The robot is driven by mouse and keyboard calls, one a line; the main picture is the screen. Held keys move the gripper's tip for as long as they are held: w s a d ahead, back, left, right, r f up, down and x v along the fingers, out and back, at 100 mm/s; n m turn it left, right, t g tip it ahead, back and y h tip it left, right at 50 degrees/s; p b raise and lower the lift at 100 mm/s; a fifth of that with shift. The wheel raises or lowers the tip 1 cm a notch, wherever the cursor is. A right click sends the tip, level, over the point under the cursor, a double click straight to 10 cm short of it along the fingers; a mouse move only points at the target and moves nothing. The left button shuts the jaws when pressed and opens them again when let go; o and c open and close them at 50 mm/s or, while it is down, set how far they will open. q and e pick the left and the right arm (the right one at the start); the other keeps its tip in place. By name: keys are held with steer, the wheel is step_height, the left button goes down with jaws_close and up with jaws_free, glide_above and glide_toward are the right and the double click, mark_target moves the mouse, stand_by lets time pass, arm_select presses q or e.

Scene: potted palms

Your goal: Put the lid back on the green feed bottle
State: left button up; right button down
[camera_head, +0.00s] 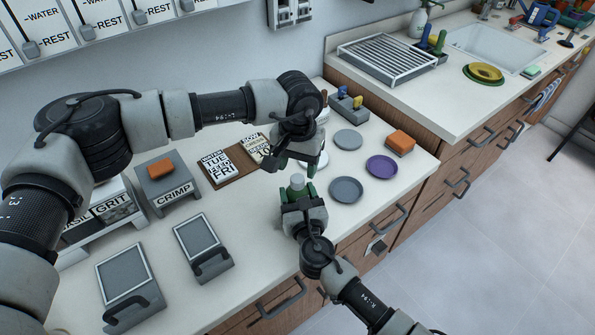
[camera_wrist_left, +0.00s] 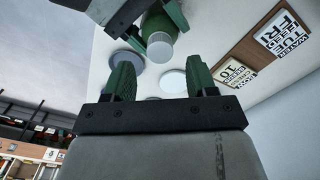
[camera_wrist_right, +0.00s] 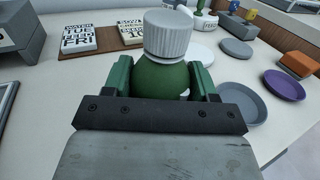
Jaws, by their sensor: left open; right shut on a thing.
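The green feed bottle (camera_wrist_right: 162,80) stands upright between the fingers of my right gripper (camera_head: 300,195), which is shut on it. A pale grey ribbed lid (camera_wrist_right: 168,35) sits on top of the bottle; I cannot tell whether it is tight. The lid also shows in the head view (camera_head: 297,181) and in the left wrist view (camera_wrist_left: 160,48). My left gripper (camera_head: 298,165) is open and empty, just above and behind the lid. Its two green fingers (camera_wrist_left: 160,68) have nothing between them and are apart from the lid.
Grey saucers (camera_head: 346,189), a purple saucer (camera_head: 381,166) and an orange block (camera_head: 400,141) lie right of the bottle. A card board (camera_head: 238,168) and a CRIMP box (camera_head: 169,185) stand left. Two grey trays (camera_head: 203,246) lie at the front left. Bare counter surrounds them.

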arm_select(q)
steer(key=shift+r, duration=0.35)
steer(key=shift+c, duration=0.4)
